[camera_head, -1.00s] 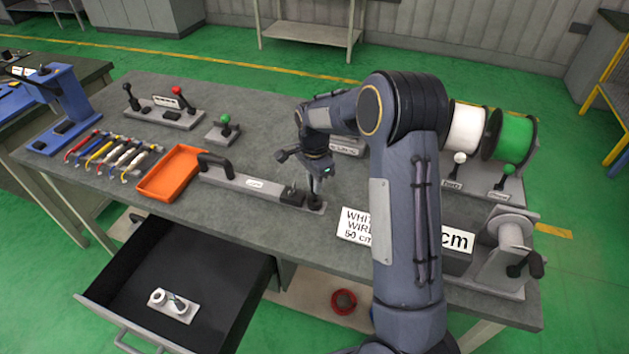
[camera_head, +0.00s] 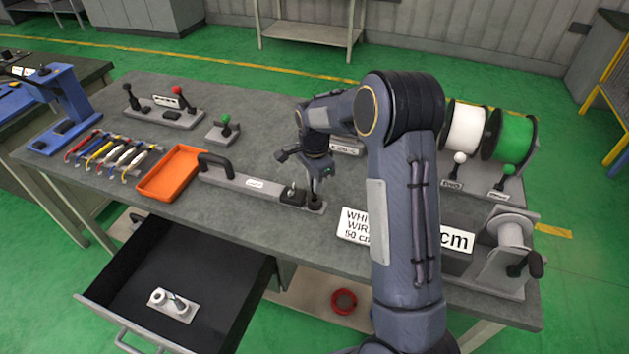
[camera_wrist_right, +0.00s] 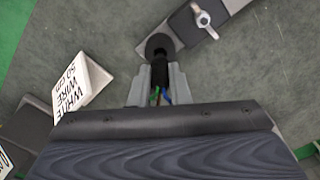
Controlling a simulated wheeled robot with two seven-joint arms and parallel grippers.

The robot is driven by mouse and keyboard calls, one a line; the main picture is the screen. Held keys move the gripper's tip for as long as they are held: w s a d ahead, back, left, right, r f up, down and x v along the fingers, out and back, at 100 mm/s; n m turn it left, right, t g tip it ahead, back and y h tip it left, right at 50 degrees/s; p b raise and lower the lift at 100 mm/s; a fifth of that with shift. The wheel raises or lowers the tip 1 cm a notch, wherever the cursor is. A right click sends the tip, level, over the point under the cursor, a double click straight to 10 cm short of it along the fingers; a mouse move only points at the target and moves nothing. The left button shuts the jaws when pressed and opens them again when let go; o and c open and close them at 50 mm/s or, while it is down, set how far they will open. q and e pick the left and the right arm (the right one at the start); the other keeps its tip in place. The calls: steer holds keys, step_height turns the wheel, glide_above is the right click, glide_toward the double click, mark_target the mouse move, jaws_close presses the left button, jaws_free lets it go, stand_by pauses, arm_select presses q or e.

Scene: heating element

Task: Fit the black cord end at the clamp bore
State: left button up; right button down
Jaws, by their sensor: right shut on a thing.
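The clamp is a long grey bar (camera_head: 231,180) with a black handle at its left end and a black block (camera_head: 291,196) at its right. A pale wing nut (camera_wrist_right: 203,18) stands on the block. My right gripper (camera_wrist_right: 157,88) points down at the bar's right end. It is shut on the black cord end (camera_wrist_right: 160,72), where green and blue wires show between the fingers. A round black piece (camera_wrist_right: 160,45) lies just beyond the fingertips, at the bar's end. Whether the cord end sits in a bore cannot be told. My left gripper is out of view.
An orange tray (camera_head: 150,188) and several coloured cables (camera_head: 110,152) lie left of the clamp. A white wire sign (camera_head: 353,224) stands close on the right, with wire spools (camera_head: 466,132) beyond. An open drawer (camera_head: 226,315) juts out in front.

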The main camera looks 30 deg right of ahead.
steer(key=shift+f+b, duration=1.3)
steer(key=shift+f, duration=0.55)
steer(key=c, duration=1.3)
jaws_free()
steer(key=shift+r, duration=0.2)
step_height(320, 180, up, 6)
steer(key=shift+r+b, duration=0.1)
steer(key=shift+b, duration=0.25)
steer(key=shift+r, duration=0.65)
